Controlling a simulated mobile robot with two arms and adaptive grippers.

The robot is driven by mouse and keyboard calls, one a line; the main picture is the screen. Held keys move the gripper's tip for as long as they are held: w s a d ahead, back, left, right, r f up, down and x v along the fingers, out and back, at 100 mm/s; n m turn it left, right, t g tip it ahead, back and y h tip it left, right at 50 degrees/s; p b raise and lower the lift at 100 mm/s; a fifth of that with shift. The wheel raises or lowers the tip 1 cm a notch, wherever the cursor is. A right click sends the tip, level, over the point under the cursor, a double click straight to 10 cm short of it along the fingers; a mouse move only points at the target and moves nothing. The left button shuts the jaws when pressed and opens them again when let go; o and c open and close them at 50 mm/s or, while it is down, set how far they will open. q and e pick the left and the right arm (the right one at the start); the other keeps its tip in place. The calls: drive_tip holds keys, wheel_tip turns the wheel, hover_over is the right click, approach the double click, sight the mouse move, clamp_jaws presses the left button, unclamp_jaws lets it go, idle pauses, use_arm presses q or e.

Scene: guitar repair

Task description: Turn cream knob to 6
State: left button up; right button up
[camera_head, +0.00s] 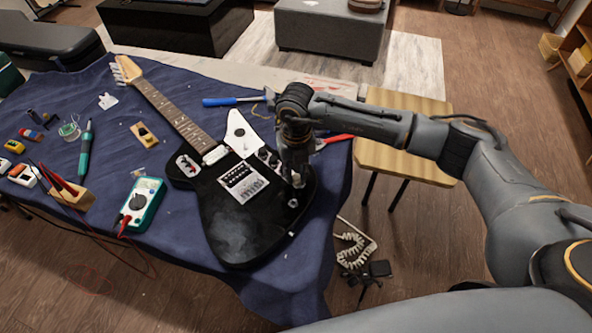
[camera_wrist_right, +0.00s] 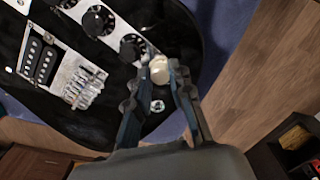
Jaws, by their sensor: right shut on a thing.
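The black electric guitar (camera_head: 240,220) lies on the blue cloth with its neck toward the upper left. In the right wrist view its body (camera_wrist_right: 110,115) fills the left half. The cream knob (camera_wrist_right: 158,69) sits between the two fingertips of my right gripper (camera_wrist_right: 165,72), which is shut on it. In the head view my right gripper (camera_head: 297,172) points down over the lower right of the guitar body and mostly hides the knob. Two black knobs (camera_wrist_right: 132,47) (camera_wrist_right: 98,20) stand beside it. I cannot read any number on the cream knob. My left gripper is not in view.
A multimeter (camera_head: 141,203), a teal soldering iron (camera_head: 85,150) and a wooden block with red leads (camera_head: 73,194) lie left of the guitar. A blue-handled tool (camera_head: 225,101) lies behind it. A wooden stool (camera_head: 405,140) stands right of the table.

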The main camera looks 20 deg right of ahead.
drive_tip(key=o, duration=0.4)
drive_tip(key=shift+n+b, duration=0.8)
drive_tip(key=shift+n, duration=0.3)
drive_tip(key=shift+n, duration=0.5)
drive_tip(key=shift+f+n+b, duration=0.1)
drive_tip(key=shift+n+b, duration=0.6)
drive_tip(key=shift+b, duration=0.05)
drive_tip(key=shift+n+b, duration=0.4)
drive_tip(key=shift+n, duration=0.2)
drive_tip(key=shift+n+b, duration=0.95)
drive_tip(key=shift+n, duration=0.45)
